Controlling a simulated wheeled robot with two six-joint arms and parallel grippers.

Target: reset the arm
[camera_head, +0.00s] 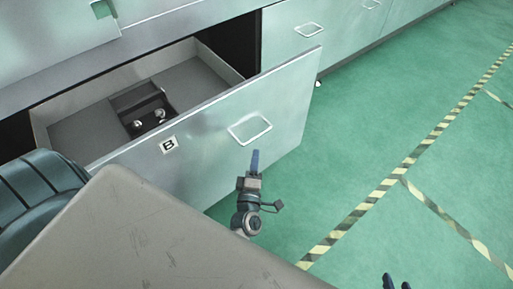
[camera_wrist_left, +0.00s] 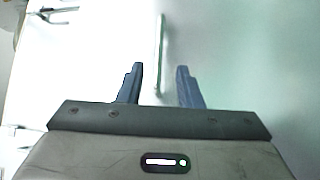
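My left gripper (camera_head: 255,160) is just in front of the open drawer front (camera_head: 215,125), below and close to its handle (camera_head: 250,141). In the left wrist view the two blue-grey fingers (camera_wrist_left: 160,85) stand apart, with nothing gripped between them. The pale handle bar (camera_wrist_left: 160,50) shows upright between and beyond the fingertips. The fingers look clear of the handle in the head view. My right gripper (camera_head: 397,283) shows only as two dark blue fingertips at the bottom edge, with a gap between them; the rest is out of frame.
The pulled-out drawer carries a label "B" (camera_head: 169,145) and holds a black box (camera_head: 143,104) with small shiny metal parts. Pale green cabinets (camera_head: 340,30) with handles run along the back. The green floor (camera_head: 400,120) to the right is free, with striped tape lines (camera_head: 403,180).

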